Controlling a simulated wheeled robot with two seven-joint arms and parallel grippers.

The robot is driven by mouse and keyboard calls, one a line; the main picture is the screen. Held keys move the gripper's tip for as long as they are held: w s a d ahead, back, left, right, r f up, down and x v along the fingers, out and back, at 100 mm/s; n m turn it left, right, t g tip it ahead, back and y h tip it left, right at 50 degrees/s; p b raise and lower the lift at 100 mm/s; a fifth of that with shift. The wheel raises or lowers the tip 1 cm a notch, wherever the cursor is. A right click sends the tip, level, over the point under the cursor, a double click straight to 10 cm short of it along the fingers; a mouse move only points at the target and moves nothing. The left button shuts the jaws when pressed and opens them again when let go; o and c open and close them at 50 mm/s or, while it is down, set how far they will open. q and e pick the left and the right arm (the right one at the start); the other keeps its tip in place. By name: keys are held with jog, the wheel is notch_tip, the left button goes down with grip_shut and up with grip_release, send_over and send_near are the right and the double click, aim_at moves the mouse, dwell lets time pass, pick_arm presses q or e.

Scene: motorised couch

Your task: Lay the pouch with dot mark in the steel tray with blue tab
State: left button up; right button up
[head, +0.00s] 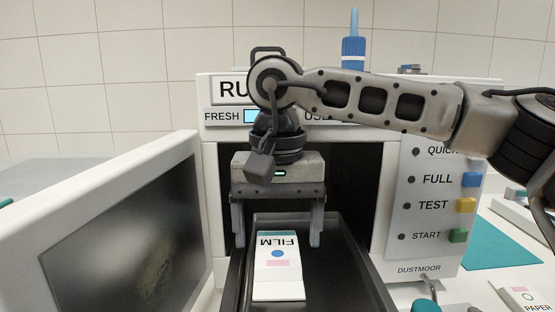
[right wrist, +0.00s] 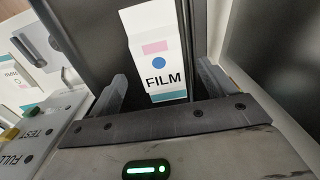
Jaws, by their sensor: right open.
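The pouch with the blue dot (head: 279,266) is white, marked FILM, with a pink patch and a teal end. It lies on a dark tray (head: 340,275) that sticks out of the open machine. My right gripper (head: 278,240) points down over the pouch's FILM end, its fingers spread to either side with gaps. The right wrist view shows the pouch (right wrist: 157,55) between the open fingers (right wrist: 163,73), apart from both. No steel tray with a blue tab can be made out. My left gripper is not in view.
The machine's door (head: 125,235) stands open at the left. The button panel (head: 430,205) is close on the right. Another pouch, marked PAPER (head: 524,296), lies at the lower right near a teal mat (head: 500,245).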

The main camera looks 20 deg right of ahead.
notch_tip(320, 180, up, 16)
jog(key=p, duration=0.2)
jog(key=shift+f+p, duration=0.15)
jog(key=shift+p, duration=0.15)
